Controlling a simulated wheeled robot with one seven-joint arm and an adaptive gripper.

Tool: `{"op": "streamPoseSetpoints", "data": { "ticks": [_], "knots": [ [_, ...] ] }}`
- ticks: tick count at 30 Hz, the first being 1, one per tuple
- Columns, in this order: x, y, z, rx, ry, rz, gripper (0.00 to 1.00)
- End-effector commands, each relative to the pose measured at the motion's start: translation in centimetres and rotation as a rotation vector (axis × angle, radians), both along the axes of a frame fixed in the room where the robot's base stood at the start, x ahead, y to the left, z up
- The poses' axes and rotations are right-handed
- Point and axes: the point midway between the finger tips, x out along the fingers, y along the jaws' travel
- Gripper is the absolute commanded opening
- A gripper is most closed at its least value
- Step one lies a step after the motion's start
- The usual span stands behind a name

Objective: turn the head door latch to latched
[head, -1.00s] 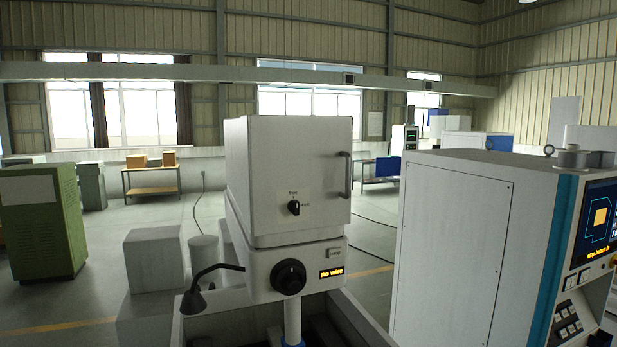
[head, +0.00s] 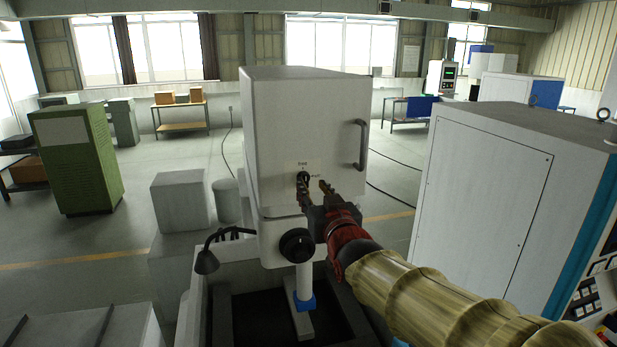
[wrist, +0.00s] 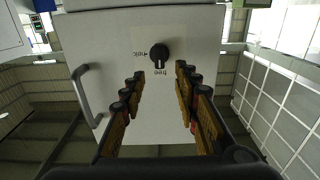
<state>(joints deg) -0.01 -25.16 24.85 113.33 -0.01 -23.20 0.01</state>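The head door latch is a small black knob (head: 304,179) on a pale label on the front of the white head door (head: 300,120). In the wrist view the latch shows just beyond and between the open fingertips (wrist: 160,75). I see no contact.
A grey door handle (head: 360,146) stands out right of the latch. A larger black dial (head: 296,244) and a bent lamp (head: 206,260) are below. A big white cabinet (head: 480,200) stands to the right of my arm.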

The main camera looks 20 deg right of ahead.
Motion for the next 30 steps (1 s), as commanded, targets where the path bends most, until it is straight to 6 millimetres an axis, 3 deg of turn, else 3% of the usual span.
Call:
{"op": "streamPoseSetpoints", "data": {
  "ticks": [9,15,26,30],
  "knots": [
    [4.5,0.0,0.1,0.000,0.004,0.000,0.31],
    [6.2,0.0,0.0,0.000,0.004,0.000,0.31],
    [6.6,0.0,-0.1,0.000,0.003,0.000,0.31],
    [6.6,0.0,-0.1,0.000,0.003,0.000,0.24]
  ]
}}
